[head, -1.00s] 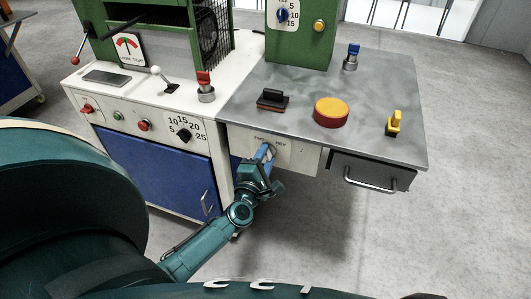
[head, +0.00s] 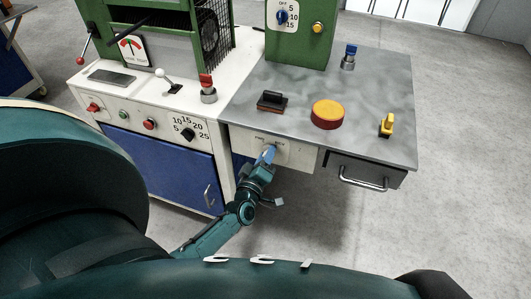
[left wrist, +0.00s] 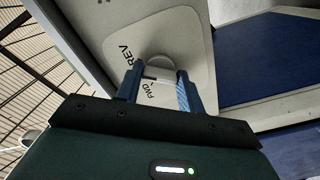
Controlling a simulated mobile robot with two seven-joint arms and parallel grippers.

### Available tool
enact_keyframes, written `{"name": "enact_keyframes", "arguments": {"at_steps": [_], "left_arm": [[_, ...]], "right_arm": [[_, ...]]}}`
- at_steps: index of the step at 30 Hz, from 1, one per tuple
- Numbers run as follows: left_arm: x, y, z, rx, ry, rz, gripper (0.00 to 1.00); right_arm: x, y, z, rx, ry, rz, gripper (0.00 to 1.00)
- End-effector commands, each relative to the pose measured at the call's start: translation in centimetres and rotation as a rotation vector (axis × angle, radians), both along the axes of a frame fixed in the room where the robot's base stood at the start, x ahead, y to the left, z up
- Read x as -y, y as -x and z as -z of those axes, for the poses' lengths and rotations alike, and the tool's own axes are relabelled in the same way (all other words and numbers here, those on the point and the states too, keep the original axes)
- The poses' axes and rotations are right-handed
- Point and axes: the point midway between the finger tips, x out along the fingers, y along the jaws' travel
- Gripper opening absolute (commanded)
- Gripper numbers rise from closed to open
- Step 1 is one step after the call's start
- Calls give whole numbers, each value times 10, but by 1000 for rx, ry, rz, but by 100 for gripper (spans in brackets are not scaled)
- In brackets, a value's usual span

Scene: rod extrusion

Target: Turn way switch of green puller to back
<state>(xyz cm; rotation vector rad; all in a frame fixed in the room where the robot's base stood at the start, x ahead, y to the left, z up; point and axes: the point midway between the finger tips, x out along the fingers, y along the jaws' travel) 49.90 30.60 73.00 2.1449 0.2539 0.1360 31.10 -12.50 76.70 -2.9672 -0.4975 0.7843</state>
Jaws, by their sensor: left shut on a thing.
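The way switch is a small round grey knob (left wrist: 160,62) on a pale panel marked FWD and REV. This panel (head: 297,153) is on the front of the grey-topped table, under its edge. My left gripper (head: 268,153) is at the panel with its blue fingers shut on the switch. In the left wrist view the fingers (left wrist: 158,82) stand on either side of the knob, which they partly cover. The switch is hidden behind the gripper in the head view. The green machine housing (head: 302,30) stands at the back of this table. My right gripper is not in view.
A drawer handle (head: 363,180) juts out right of the panel. A white cabinet (head: 110,75) adjoins on the left.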

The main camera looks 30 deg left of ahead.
Motion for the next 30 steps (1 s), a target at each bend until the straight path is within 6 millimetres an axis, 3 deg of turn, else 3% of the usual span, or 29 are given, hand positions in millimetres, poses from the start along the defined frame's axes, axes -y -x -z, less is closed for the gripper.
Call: {"name": "enact_keyframes", "arguments": {"at_steps": [12,29,30], "left_arm": [[1,0,0,-45,-182,0,15],[0,0,1,-51,-212,1,15],[0,0,1,-51,-212,1,41]], "right_arm": [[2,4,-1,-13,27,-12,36],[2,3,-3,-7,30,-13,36],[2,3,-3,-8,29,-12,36]]}}
